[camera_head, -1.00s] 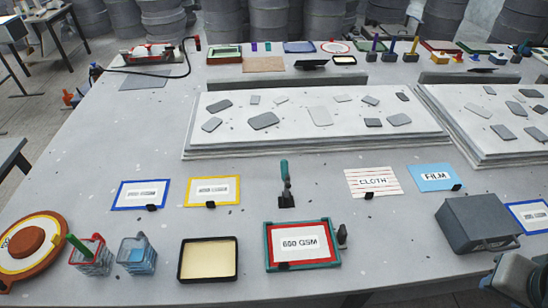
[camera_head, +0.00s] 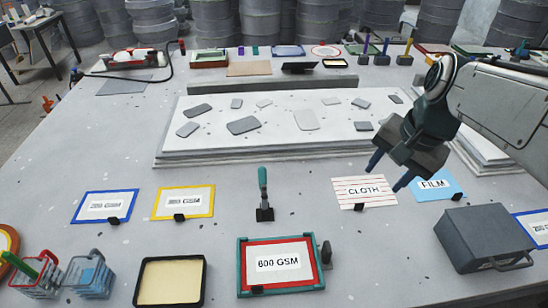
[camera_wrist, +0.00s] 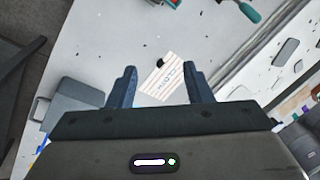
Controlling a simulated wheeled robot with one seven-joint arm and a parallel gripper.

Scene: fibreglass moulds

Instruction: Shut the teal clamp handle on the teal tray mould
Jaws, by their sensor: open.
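The teal clamp handle (camera_head: 263,179) stands upright on its dark base (camera_head: 265,214), on the bench just behind the teal tray mould (camera_head: 241,268). In the wrist view the handle (camera_wrist: 249,12) shows at the top edge, right of centre. The mould is a shallow teal frame with a red inner border and a "600 GSM" label. My gripper (camera_head: 387,173) is open and empty. It hangs above the bench near the "CLOTH" card, to the right of the clamp and apart from it. In the wrist view the fingers (camera_wrist: 160,77) are spread.
The CLOTH card (camera_head: 364,191) and blue FILM card (camera_head: 437,187) stand right of the clamp. A grey box (camera_head: 485,238) sits at front right. Yellow (camera_head: 183,202) and blue-framed (camera_head: 105,206) cards stand left. A white slab (camera_head: 280,145) with grey pieces lies behind.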

